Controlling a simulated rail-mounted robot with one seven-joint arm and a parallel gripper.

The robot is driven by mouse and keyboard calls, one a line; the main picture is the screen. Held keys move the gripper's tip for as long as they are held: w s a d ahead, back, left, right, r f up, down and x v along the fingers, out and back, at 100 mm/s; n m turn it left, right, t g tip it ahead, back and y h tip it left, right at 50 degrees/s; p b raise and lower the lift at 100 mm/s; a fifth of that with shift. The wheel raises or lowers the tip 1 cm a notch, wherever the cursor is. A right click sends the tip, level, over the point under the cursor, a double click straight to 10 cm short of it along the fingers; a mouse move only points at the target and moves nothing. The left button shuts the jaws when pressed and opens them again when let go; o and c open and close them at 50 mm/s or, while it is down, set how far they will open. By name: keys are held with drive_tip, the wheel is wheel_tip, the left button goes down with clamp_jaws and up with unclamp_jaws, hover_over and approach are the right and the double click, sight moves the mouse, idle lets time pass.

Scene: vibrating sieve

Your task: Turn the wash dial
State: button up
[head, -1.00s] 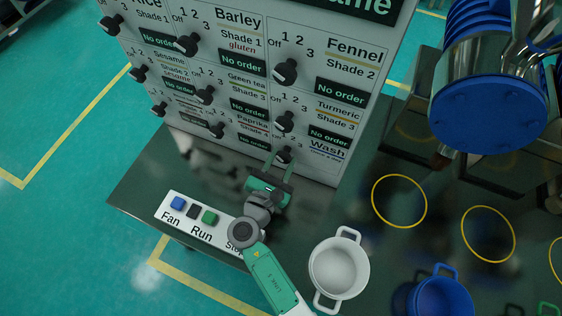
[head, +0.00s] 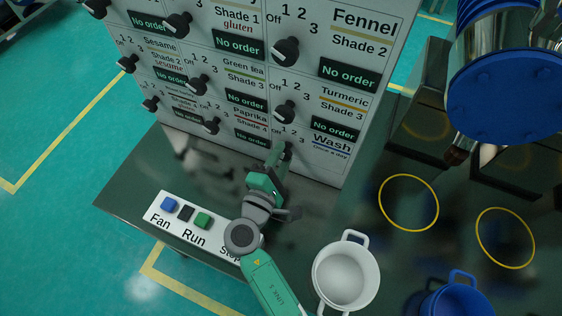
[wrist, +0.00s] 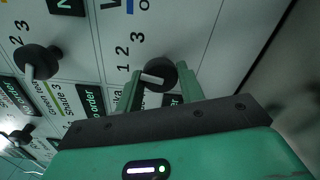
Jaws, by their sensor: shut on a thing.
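The wash dial (head: 286,150) is a black knob with a pale pointer, low on the right of the upright panel beside the "Wash" label. In the wrist view the wash dial (wrist: 159,75) sits between my two green fingers, with the numbers 1, 2 and 3 next to it. My gripper (head: 279,157) reaches up to the panel from the front and is shut on this dial. In the head view the fingers partly hide the dial. Its exact setting is hard to read.
Other dials, such as the Turmeric dial (head: 285,111), are close above and to the left. A button strip (head: 190,227) lies on the dark table at left. A white pot (head: 346,277) and a blue pot (head: 458,299) stand to the right.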

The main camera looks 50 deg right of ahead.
drive_tip(key=m+b, duration=0.4)
drive_tip(key=m, duration=0.1)
drive_tip(key=shift+f+m+b, duration=0.2)
drive_tip(key=shift+m+b, duration=0.1)
drive_tip(key=shift+b, duration=0.05)
drive_tip(key=shift+r+m+b, duration=0.15)
drive_tip(key=shift+m+b, duration=1.7)
drive_tip(key=shift+m, duration=0.35)
drive_tip(key=shift+r, duration=0.1)
drive_tip(key=o, duration=1)
drive_tip(key=shift+a, duration=0.1)
drive_tip(key=p+v, duration=0.1)
drive_tip(key=v, duration=0.6)
drive_tip(key=shift+s+a+p, duration=0.2)
drive_tip(key=shift+a+p, duration=0.15)
drive_tip(key=shift+p, duration=0.05)
